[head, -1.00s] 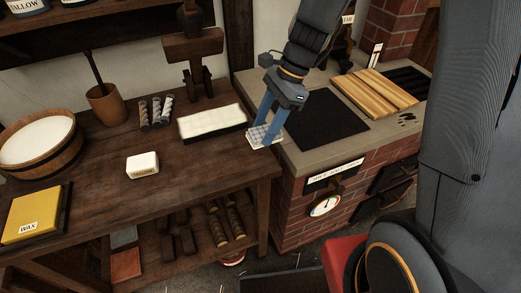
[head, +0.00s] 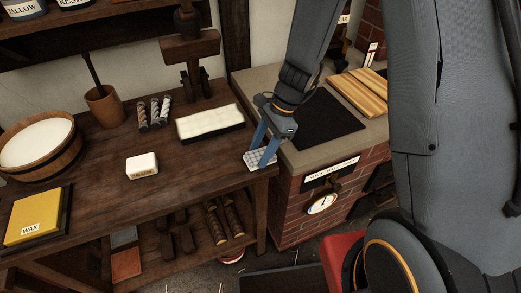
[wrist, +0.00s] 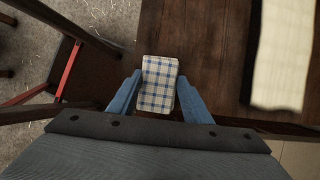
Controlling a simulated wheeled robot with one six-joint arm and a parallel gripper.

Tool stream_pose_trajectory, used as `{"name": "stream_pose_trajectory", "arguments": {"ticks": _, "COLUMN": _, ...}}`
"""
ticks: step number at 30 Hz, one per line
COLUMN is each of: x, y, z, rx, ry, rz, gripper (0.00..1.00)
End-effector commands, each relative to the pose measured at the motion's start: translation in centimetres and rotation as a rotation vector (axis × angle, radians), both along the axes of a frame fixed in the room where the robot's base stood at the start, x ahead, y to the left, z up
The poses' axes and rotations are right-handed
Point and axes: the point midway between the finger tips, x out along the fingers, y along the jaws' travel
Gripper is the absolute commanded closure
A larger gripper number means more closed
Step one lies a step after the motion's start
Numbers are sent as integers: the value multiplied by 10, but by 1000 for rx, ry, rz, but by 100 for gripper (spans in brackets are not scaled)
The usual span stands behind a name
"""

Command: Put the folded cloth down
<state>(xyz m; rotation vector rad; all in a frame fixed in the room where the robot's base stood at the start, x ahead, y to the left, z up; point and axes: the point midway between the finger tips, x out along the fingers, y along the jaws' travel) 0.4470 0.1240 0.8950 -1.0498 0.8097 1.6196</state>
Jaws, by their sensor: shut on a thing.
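The folded cloth (head: 262,161) is a small white and blue checked pad at the right end of the dark wooden bench (head: 203,170). In the wrist view the cloth (wrist: 158,84) lies between the two blue fingers of my gripper (wrist: 157,95). My gripper (head: 261,148) points down and is shut on the cloth. The cloth is at or just above the bench top near its right edge; I cannot tell whether it touches the wood.
A tray with a white pad (head: 210,122) lies just left of the cloth. A tallow block (head: 142,166), a yellow wax block (head: 33,215) and a wooden tub (head: 40,145) stand further left. A brick stove (head: 300,205) adjoins on the right. The bench's middle front is clear.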

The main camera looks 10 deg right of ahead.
Motion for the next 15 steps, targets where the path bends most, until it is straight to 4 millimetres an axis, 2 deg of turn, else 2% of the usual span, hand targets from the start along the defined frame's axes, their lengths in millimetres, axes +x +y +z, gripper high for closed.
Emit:
{"name": "stream_pose_trajectory", "arguments": {"ticks": 5, "x": 0, "y": 0, "z": -4, "rx": 0, "ry": 1, "rz": 0, "gripper": 73}}
{"name": "stream_pose_trajectory", "arguments": {"ticks": 6, "x": 0, "y": 0, "z": -3, "rx": 0, "ry": 0, "rz": 0, "gripper": 50}}
{"name": "stream_pose_trajectory", "arguments": {"ticks": 9, "x": 0, "y": 0, "z": -3, "rx": 0, "ry": 0, "rz": 0, "gripper": 37}}
{"name": "stream_pose_trajectory", "arguments": {"ticks": 15, "x": 0, "y": 0, "z": -3, "rx": 0, "ry": 0, "rz": 0, "gripper": 37}}
